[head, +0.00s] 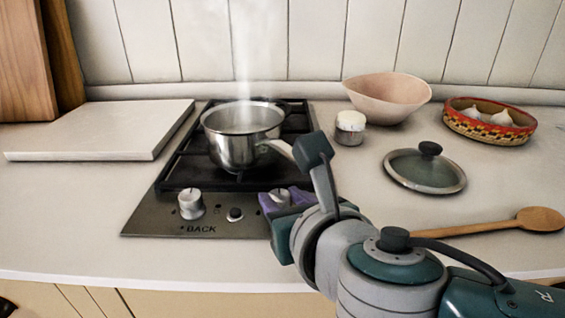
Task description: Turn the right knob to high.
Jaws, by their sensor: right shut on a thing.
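The right knob (277,197) is at the front right of the stove's control panel (150,215), partly hidden by my right gripper. My right gripper (276,202) comes in from the right and is shut on the right knob. Its fingers look purple at the knob, and the wrist covers the panel's right end. The knob's pointer and markings are too covered to read. The left knob (191,204) stands uncovered on the same panel, with a small dark button (235,214) between the two. My left gripper is not in view.
A steaming metal pot (232,145) sits on the burner grate, its handle pointing toward my right arm. A glass lid (425,172), a wooden spoon (500,225), a small jar (350,128), a pink bowl (388,97) and a garlic basket (490,132) lie right. A white board (100,130) lies left.

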